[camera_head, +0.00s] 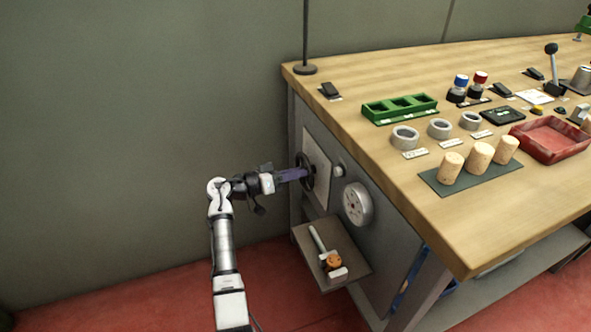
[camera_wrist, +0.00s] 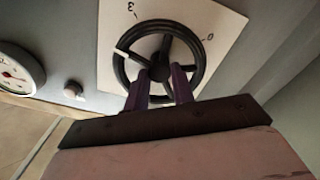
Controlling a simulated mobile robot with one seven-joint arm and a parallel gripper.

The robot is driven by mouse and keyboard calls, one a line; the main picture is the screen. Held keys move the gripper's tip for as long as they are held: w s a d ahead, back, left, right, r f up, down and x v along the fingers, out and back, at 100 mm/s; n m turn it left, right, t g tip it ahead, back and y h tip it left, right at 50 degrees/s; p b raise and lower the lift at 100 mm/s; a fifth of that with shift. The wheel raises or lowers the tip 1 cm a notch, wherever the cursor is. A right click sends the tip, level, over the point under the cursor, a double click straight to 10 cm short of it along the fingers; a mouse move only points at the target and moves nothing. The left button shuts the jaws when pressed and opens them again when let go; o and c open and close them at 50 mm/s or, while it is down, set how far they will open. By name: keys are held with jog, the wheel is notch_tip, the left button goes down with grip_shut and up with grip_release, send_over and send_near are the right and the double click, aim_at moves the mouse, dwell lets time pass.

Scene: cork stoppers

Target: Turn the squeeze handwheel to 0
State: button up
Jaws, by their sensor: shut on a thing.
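The squeeze handwheel is a black spoked wheel on a pale square plate on the bench's end panel, seen in the head view (camera_head: 307,160) and the wrist view (camera_wrist: 194,50). In the wrist view the plate has a 3 (camera_wrist: 131,10) at top left and a 0 (camera_wrist: 209,37) at upper right. A white mark (camera_wrist: 122,53) on the wheel is at its left side, away from the 0. My gripper (camera_wrist: 162,85) has purple fingers on either side of the wheel's lower middle, by the hub, shut on it. In the head view my gripper (camera_head: 303,174) reaches the wheel from the left.
Right of the wheel are a small knob (camera_head: 339,171) and a round dial (camera_head: 357,204). A small shelf (camera_head: 350,262) below holds a hammer-like tool and an orange item. The benchtop (camera_head: 370,80) holds corks, rings and trays. Open floor lies to the left.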

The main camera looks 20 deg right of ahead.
jog(key=m+p, duration=0.8)
jog(key=m, duration=0.1)
jog(key=m+p, duration=0.9)
jog(key=m, duration=0.1)
jog(key=m+p, duration=0.8)
jog(key=m, duration=0.2)
jog(key=shift+s+f, duration=0.2)
jog(key=shift+s, duration=0.05)
dwell(0.9)
jog(key=shift+n, duration=2.2)
jog(key=o, duration=0.7)
jog(key=shift+a, duration=0.1)
